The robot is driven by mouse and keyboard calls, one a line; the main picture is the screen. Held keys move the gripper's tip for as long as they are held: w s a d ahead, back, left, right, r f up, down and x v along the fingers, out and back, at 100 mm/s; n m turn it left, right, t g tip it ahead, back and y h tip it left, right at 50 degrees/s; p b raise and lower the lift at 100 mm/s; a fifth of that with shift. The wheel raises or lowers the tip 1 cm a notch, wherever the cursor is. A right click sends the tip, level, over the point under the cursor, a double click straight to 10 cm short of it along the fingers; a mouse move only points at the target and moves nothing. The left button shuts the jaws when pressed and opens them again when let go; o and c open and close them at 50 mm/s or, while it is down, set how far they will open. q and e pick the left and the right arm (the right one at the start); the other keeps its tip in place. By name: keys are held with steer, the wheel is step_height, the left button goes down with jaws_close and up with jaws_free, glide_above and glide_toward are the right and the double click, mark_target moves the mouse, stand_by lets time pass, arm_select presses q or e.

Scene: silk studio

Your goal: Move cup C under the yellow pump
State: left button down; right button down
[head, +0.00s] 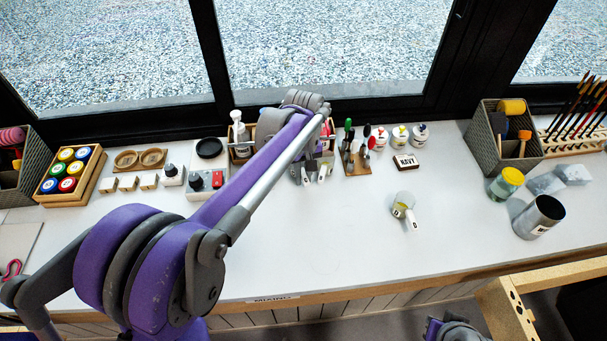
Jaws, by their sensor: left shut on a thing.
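My left arm reaches from the lower left to the back of the white bench. My left gripper (314,168) is low at the middle back, partly hidden by its own arm, and shut on what looks like a white-handled cup (306,178). Its letter is too small to read. Another white handle (322,173) shows close beside it. A white bottle with a yellow mark (400,137), apparently the yellow pump, stands to the right of the gripper, between two similar bottles. A cup with yellow content and a white handle (403,207) sits apart on the bench.
A rack of brushes and tools (356,162) stands between my left gripper and the bottles. A card reading NAVY (405,162) lies before the bottles. A yellow-lidded jar (505,186) and a metal can (540,217) are at right. The front middle bench is clear.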

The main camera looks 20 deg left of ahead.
arm_select(q)
steer(key=c, duration=0.7)
jaws_free()
steer(key=shift+c, duration=0.2)
step_height(320, 180, up, 11)
steer(key=p, duration=0.1)
steer(key=s+d+f+m+t+p, duration=0.1)
steer(key=s+f+m, duration=0.1)
steer(key=s, duration=0.5)
steer(key=s+f+m+t+p, duration=0.2)
steer(key=s+f+m, duration=0.1)
steer(key=s, duration=0.4)
steer(key=s+d+f+m+t+p, duration=0.1)
steer(key=s+f+m+t, duration=0.1)
steer(key=s, duration=0.5)
steer(key=shift+d+f+m, duration=0.3)
steer(key=shift+f, duration=0.05)
steer(key=shift+s+f, duration=0.1)
steer(key=shift+f, duration=0.1)
